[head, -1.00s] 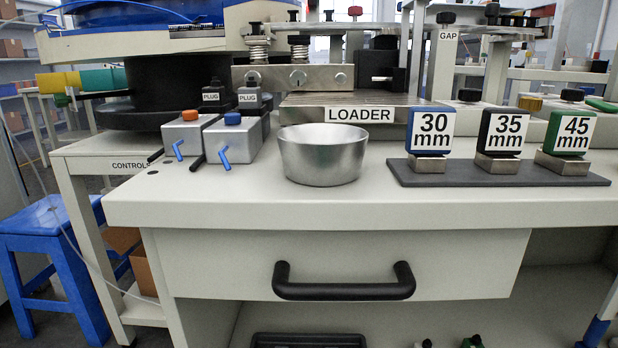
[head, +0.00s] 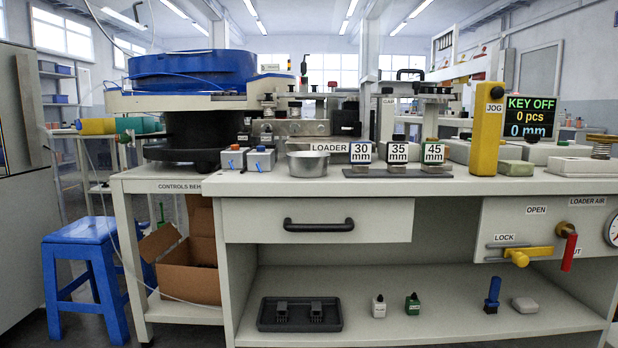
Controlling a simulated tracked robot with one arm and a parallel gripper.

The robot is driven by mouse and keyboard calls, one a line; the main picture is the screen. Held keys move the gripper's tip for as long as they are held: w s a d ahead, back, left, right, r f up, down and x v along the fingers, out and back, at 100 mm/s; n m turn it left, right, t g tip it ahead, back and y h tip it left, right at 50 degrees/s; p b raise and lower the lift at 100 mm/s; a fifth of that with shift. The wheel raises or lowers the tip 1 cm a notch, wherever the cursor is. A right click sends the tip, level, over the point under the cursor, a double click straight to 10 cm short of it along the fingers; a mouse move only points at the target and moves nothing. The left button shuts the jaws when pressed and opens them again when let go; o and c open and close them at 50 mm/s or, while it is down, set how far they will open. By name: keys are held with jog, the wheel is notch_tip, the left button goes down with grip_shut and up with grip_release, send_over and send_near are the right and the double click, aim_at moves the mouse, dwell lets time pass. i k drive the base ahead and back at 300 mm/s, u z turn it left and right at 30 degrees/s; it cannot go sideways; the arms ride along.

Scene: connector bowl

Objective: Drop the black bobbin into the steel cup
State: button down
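The steel cup (head: 308,164) stands upright on the white bench top, in front of the LOADER label, between the small grey boxes and the numbered gauge blocks. It is open at the top, but its inside is hardly visible from here. I cannot pick out a black bobbin for sure. Two dark parts (head: 316,312) sit in a black tray (head: 330,327) on the lower shelf, too small to identify. My gripper is not in view.
The 30, 35 and 45 mm blocks (head: 397,152) stand right of the cup. A closed drawer with a black handle (head: 318,226) is below. A blue stool (head: 84,275) and cardboard box (head: 185,265) are at left. The lower shelf has free room around its few small items.

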aim_at(303, 172)
jog(key=z, duration=0.05)
jog(key=k, duration=0.5)
jog(key=z, duration=0.85)
jog(key=i, duration=2)
jog(key=u, duration=1.35)
jog(key=k, duration=0.55)
jog(key=u, duration=0.1)
